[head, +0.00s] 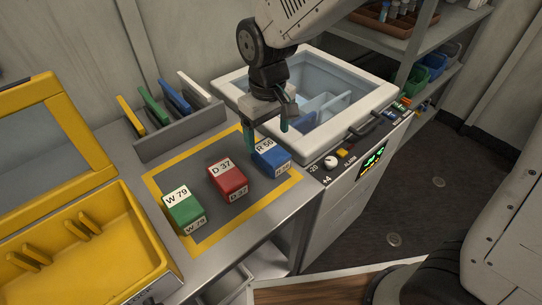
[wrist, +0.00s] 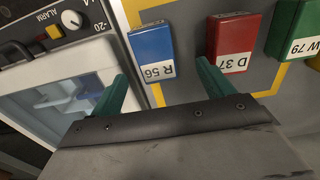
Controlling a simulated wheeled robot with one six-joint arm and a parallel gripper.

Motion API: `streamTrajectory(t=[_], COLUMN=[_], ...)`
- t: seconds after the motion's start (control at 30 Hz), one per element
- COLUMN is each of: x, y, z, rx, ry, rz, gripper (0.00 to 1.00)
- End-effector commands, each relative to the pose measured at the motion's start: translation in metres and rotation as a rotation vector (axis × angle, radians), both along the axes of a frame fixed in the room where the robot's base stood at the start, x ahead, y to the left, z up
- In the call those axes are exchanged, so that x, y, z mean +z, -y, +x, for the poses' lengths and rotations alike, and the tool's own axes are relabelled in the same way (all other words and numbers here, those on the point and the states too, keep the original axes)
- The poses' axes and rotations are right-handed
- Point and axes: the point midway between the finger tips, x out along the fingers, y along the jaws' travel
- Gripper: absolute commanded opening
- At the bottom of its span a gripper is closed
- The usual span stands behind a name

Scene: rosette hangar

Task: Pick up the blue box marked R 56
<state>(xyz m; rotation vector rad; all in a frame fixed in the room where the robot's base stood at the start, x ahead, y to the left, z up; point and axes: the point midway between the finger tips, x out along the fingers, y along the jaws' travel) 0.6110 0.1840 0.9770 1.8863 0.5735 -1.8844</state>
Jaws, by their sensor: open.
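The blue box marked R 56 (head: 271,157) lies on the grey mat with a yellow border, at the end nearest the white chest. In the wrist view the blue box (wrist: 152,50) is ahead of the fingers, its R 56 label toward them. My gripper (head: 267,138) is open and empty, with green fingers just above and behind the blue box. In the wrist view my gripper (wrist: 162,80) has its two fingertips apart, one on each side of the box's line. I cannot tell the exact height gap.
The red box D 37 (head: 228,178) sits close beside the blue one, and the green box W 79 (head: 184,210) is beyond it. The open white chest (head: 385,92) stands at the right. A rack (head: 180,134) of coloured plates stands behind the mat. A yellow case (head: 140,245) lies at left.

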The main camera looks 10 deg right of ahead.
Motion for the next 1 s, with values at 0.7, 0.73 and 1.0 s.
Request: streamTrajectory(t=[0.7,0.73,1.0], x=[-0.08,-0.08,-0.079], y=[0.007,0.007,0.006], z=[0.005,0.005,0.004], rx=[0.002,0.002,0.002], ry=[-0.002,-0.001,-0.001], rz=[-0.001,-0.001,-0.001], gripper=[0.8,0.8,0.49])
